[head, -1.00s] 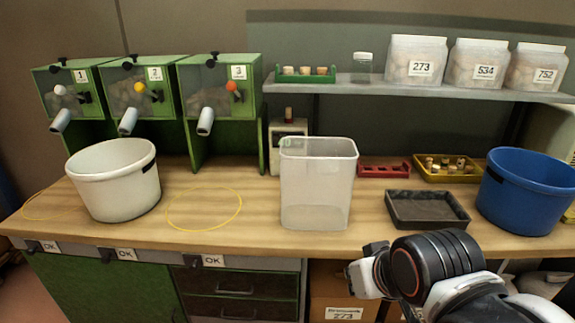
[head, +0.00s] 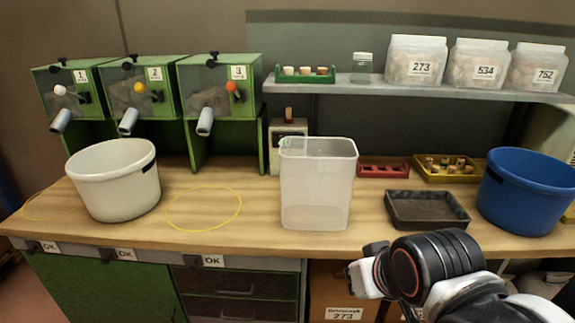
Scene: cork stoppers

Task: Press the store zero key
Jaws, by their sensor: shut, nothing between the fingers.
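No key marked store zero can be read in this view. Small black parts sit beside white OK labels along the bench's front edge: a left label (head: 48,247), a middle label (head: 125,255) and a right label (head: 212,261). A pale upright device (head: 277,136) stands at the back of the bench, partly hidden behind a clear bin (head: 316,185); any keys on it are too small or covered to make out. My gripper (head: 360,277) is in front of the bench at lower right, shut and empty, apart from everything.
Green dispensers (head: 225,100) numbered 1 to 3 stand at the back left. A white bucket (head: 115,180), a dark tray (head: 427,222) and a blue bucket (head: 525,195) stand on the bench. A shelf (head: 340,88) holds jars. Bare wood with a yellow ring (head: 240,208) lies left of the clear bin.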

